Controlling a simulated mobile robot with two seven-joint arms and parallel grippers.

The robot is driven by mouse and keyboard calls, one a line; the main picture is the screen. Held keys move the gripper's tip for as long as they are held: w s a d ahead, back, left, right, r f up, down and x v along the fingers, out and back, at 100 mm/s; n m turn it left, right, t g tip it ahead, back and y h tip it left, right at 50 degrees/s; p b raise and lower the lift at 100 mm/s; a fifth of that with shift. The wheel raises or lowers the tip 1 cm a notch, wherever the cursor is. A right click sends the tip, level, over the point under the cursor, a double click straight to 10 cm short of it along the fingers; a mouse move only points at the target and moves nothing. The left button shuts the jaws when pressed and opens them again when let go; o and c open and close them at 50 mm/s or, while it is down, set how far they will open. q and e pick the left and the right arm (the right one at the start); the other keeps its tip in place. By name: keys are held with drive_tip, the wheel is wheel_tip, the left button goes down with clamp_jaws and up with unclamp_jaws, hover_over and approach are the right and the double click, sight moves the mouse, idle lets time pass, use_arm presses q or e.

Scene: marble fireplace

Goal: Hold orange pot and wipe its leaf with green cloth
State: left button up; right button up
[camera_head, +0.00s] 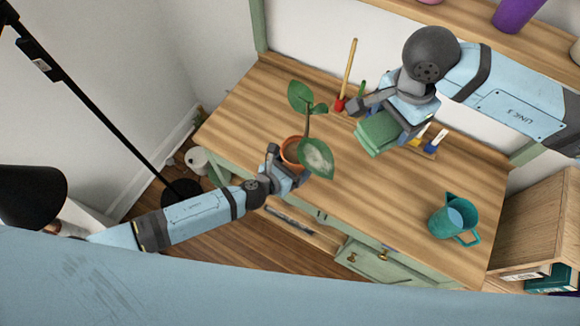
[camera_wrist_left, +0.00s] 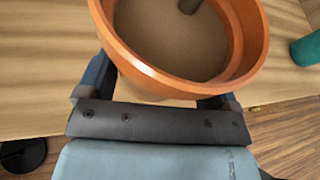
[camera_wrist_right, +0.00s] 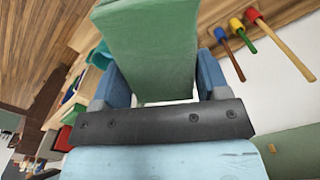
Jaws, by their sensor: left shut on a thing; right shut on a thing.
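The orange pot (camera_head: 291,152) with a leafy plant stands at the front left of the wooden desk. My left gripper (camera_head: 287,172) is shut on the pot from the front; the pot (camera_wrist_left: 150,75) fills the left wrist view between the fingers. One big leaf (camera_head: 316,157) leans right over the pot and carries a pale dusty patch. Other green leaves (camera_head: 301,97) rise above it. My right gripper (camera_head: 392,118) is shut on the folded green cloth (camera_head: 377,134), held to the right of the plant and apart from the leaf. The cloth (camera_wrist_right: 150,45) also shows in the right wrist view.
Colored-handled tools, one a long wooden-handled tool (camera_head: 348,72) with a red base, stand behind my right gripper. A teal watering can (camera_head: 453,218) stands at the desk's right. The middle of the desk (camera_head: 370,190) is clear. A shelf (camera_head: 490,40) runs above the back.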

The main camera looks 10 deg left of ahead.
use_arm(q)
drive_tip(key=shift+w+d+r+p, duration=0.2)
drive_tip(key=shift+w+d, duration=0.65)
drive_tip(key=shift+w, duration=0.25)
drive_tip(key=shift+w+d+r+p, duration=0.15)
drive_tip(key=shift+w+d, duration=0.65)
drive_tip(key=shift+w, duration=0.25)
use_arm(e)
drive_tip(key=shift+r, duration=0.4)
use_arm(q)
drive_tip(key=shift+w+d+r, duration=0.1)
drive_tip(key=shift+w+d, duration=0.7)
drive_tip(key=shift+w, duration=0.25)
drive_tip(key=shift+w+d+r, duration=0.1)
drive_tip(key=shift+w+d, duration=0.65)
drive_tip(key=shift+w, duration=0.25)
drive_tip(key=shift+f, duration=0.15)
drive_tip(key=shift+f+b, duration=0.85)
drive_tip(key=shift+f, duration=0.05)
use_arm(e)
drive_tip(key=shift+f, duration=0.85)
use_arm(q)
drive_tip(key=shift+f+b, duration=0.9)
drive_tip(key=shift+f, duration=0.1)
use_arm(e)
drive_tip(key=shift+f, duration=0.9)
